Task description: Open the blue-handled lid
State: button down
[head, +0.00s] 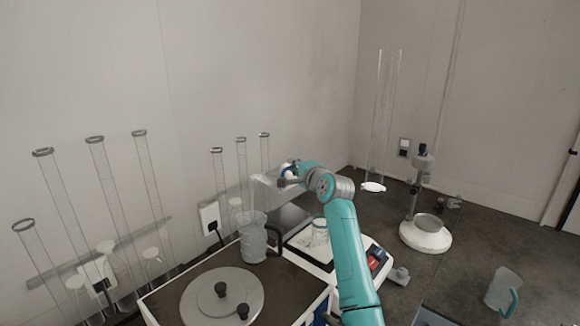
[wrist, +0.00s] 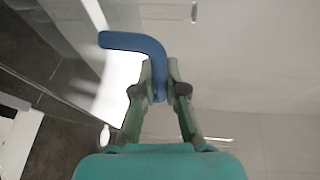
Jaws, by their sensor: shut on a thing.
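The blue handle (wrist: 135,42) is a bent bar in the wrist view, with one end running down between my fingertips. My gripper (wrist: 163,85) is shut on that end; the fingers hide part of it. A bright, pale panel (wrist: 118,75) lies beside the handle; I cannot tell whether it is the lid. In the head view my gripper (head: 287,177) is high at the back, above the bench equipment and near the wall. A faint, see-through panel (head: 264,192) shows just below and left of it. The handle is too small to make out there.
A glass jug (head: 252,238) stands behind a round metal plate with black knobs (head: 213,300). A balance (head: 345,262) carries a small glass beaker (head: 320,232). A white-based stand (head: 425,238) and another jug (head: 502,291) are at right. Tall glass cylinders (head: 110,190) line the left wall.

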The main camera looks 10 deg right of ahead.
jog(key=shift+s+d, duration=0.7)
jog(key=shift+s, duration=0.3)
jog(key=c, duration=1.5)
grip_release()
jog(key=v, duration=1.2)
jog(key=shift+f, duration=0.1)
